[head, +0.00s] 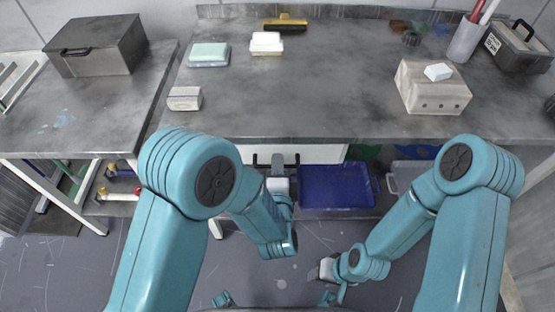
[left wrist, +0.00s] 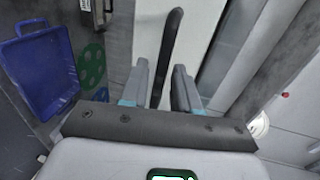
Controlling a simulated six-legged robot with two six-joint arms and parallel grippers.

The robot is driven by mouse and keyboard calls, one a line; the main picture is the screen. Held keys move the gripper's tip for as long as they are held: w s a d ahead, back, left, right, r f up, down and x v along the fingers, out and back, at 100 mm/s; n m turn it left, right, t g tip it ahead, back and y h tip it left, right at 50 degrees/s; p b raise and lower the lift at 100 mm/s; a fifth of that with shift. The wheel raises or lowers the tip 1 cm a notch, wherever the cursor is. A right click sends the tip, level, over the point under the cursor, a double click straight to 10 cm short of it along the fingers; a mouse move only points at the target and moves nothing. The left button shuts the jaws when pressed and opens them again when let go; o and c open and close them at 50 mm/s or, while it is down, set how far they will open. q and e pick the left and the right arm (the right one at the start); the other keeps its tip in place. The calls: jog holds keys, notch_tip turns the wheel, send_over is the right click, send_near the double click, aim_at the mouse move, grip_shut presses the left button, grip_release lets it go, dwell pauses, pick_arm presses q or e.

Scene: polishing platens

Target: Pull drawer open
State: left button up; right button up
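The drawer has a white front (head: 325,154) under the front edge of the grey worktop, and it appears closed. Its dark bar handle (head: 262,161) is partly hidden by my left gripper (head: 278,162). In the left wrist view, the black handle (left wrist: 170,40) runs between the two grey fingers of my left gripper (left wrist: 163,85). The fingers are apart, with a narrow gap showing on the right side of the handle. My right gripper (head: 322,270) is low over the floor, away from the drawer; its fingers are too small to read.
A blue bin (head: 337,187) is below the drawer, right of my left gripper; it also shows in the left wrist view (left wrist: 40,75). The worktop (head: 320,100) holds a beige block (head: 432,90), soap-like pads and a toolbox (head: 517,48). Floor in front is clear.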

pick_arm(q)
jog(key=shift+w+f, duration=0.15)
jog(key=shift+w, duration=0.2)
grip_shut()
jog(key=shift+s, duration=0.2)
